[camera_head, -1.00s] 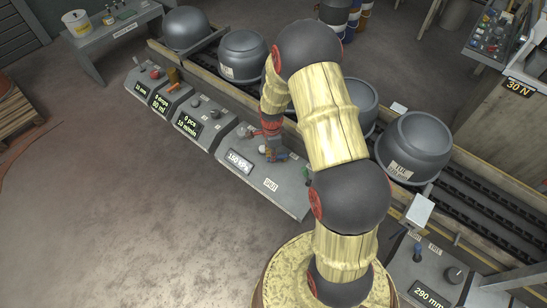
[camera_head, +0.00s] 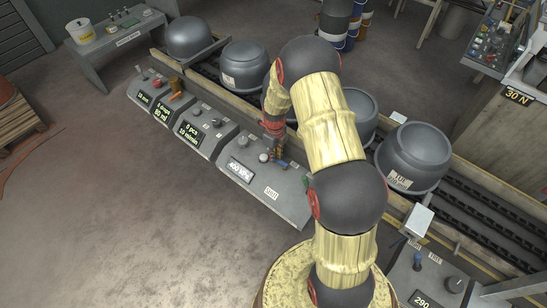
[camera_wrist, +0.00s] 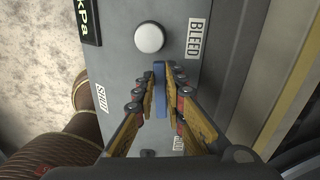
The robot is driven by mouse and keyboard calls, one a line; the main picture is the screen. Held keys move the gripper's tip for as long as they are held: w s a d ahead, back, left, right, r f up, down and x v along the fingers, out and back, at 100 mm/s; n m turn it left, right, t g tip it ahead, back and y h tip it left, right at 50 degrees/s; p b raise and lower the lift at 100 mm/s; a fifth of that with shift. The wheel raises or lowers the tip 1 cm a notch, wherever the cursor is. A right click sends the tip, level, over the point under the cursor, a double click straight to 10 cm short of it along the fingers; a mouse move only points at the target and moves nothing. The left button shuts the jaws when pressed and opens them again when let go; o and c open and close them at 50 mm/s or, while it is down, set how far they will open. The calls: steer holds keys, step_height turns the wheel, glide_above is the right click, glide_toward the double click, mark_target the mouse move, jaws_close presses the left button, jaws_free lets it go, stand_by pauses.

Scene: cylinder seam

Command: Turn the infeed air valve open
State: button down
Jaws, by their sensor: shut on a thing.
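The infeed air valve's blue lever (camera_wrist: 160,82) is between my fingertips in the wrist view, and it runs up and down that picture. My gripper (camera_wrist: 161,95) is shut on it, one finger on each side. In the head view my gripper (camera_head: 277,152) is low over the grey valve panel (camera_head: 240,192), and a bit of blue shows beside it. The display (camera_head: 240,170) seems to read 400 kPa. A SHUT label (camera_head: 271,193) is on the panel front. The lever's pivot is mostly hidden by my fingers.
A round pale bleed knob (camera_wrist: 149,38) sits just beyond the lever, near a BLEED label (camera_wrist: 194,38). A conveyor with several grey pots (camera_head: 412,157) runs behind the panel. Other control boxes (camera_head: 198,128) stand to the left. The floor in front is clear.

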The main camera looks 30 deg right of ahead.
steer(key=shift+w+d+m, duration=0.15)
steer(key=shift+d+m, duration=0.05)
steer(key=shift+m, duration=0.3)
steer(key=c, duration=1.8)
jaws_free()
steer(key=shift+c, duration=0.2)
step_height(320, 180, up, 12)
